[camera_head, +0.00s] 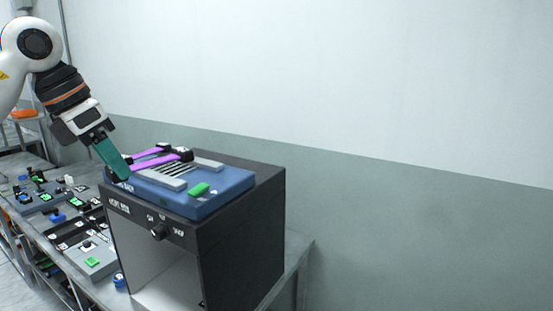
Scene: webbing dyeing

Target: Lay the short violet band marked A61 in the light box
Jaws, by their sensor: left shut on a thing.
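A violet band (155,160) with black end pieces lies across the left part of a blue tray (214,206). A second violet strip shows just behind it; I cannot tell whether they are separate bands. No A61 mark is readable. My left gripper (126,174), with teal fingers, points down at the band's left end and is shut on a violet band, the contact partly hidden by the fingers. The light box (239,224) is a dark cabinet with an open, pale inside at the front, a knob and white lettering. The tray sits on its top. My right gripper is not in view.
On the tray are grey bars, dark slats and a green tag (199,189). Left of the box, a grey bench carries grey trays with green labels (92,262) and several small black and blue parts. A plain wall stands behind. The box's inside looks empty.

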